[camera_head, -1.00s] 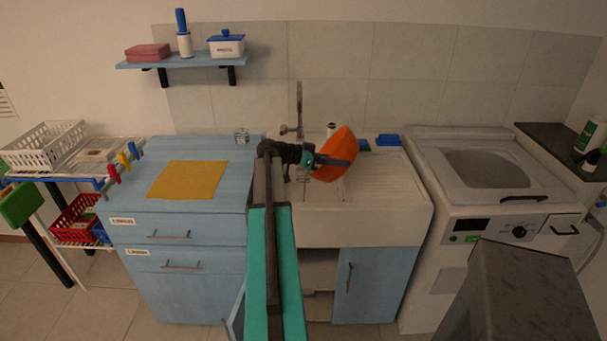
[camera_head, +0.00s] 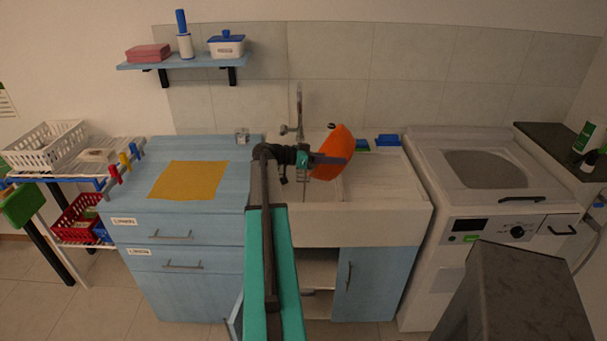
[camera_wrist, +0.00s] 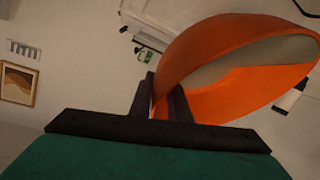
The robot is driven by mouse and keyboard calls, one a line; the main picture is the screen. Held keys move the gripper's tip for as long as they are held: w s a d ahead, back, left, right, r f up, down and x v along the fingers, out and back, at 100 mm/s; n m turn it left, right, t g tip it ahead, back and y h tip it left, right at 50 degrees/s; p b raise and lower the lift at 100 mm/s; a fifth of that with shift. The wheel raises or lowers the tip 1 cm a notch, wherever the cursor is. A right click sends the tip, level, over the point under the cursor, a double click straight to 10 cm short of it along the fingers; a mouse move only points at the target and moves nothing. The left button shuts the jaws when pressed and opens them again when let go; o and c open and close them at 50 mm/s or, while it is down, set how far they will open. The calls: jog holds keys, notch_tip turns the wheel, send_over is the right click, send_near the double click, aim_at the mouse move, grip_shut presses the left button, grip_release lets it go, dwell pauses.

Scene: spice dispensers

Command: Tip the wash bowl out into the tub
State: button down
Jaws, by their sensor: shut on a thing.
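The orange wash bowl (camera_head: 330,150) is held tilted on its side above the white tub (camera_head: 370,210) of the sink unit. My gripper (camera_head: 318,160) is shut on the bowl's rim from the left. In the wrist view, my gripper's dark fingers (camera_wrist: 165,100) pinch the wall of the bowl (camera_wrist: 225,55), and a greyish area shows inside the bowl. I cannot tell whether that is liquid or the inner surface.
A tap (camera_head: 299,110) rises behind the basin. A blue item (camera_head: 388,140) lies on the tub's back right ledge. A washing machine (camera_head: 490,190) stands to the right. A blue cabinet with a yellow cloth (camera_head: 188,180) is to the left. A wall shelf (camera_head: 180,62) holds several items.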

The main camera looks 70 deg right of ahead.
aim_at(328, 152)
jog(key=shift+w+r+g+p, duration=0.2)
jog(key=shift+r+g+p, duration=0.1)
jog(key=shift+r+p, duration=0.15)
jog(key=shift+w+a+r+n+g+h+p, duration=0.1)
jog(key=shift+w+r+n+g+h+p, duration=0.15)
jog(key=shift+w+r+g+p, duration=0.4)
jog(key=shift+w+a+r+n+g+h+p, duration=0.2)
jog(key=shift+w+p, duration=0.25)
jog(key=shift+p, duration=0.45)
jog(key=shift+w+d+f+b, duration=0.1)
jog(key=shift+w+f+b, duration=0.05)
jog(key=shift+b, duration=0.15)
jog(key=shift+w, duration=0.25)
jog(key=shift+w+r+h+b, duration=0.2)
jog(key=shift+h+b, duration=0.15)
jog(key=shift+w, duration=0.1)
jog(key=shift+w+r+g+b, duration=0.1)
jog(key=shift+w+g+b, duration=0.15)
jog(key=shift+b, duration=0.1)
jog(key=shift+w+n, duration=0.1)
jog(key=shift+n, duration=0.15)
jog(key=shift+w+r+b, duration=0.15)
jog(key=shift+w+b, duration=0.15)
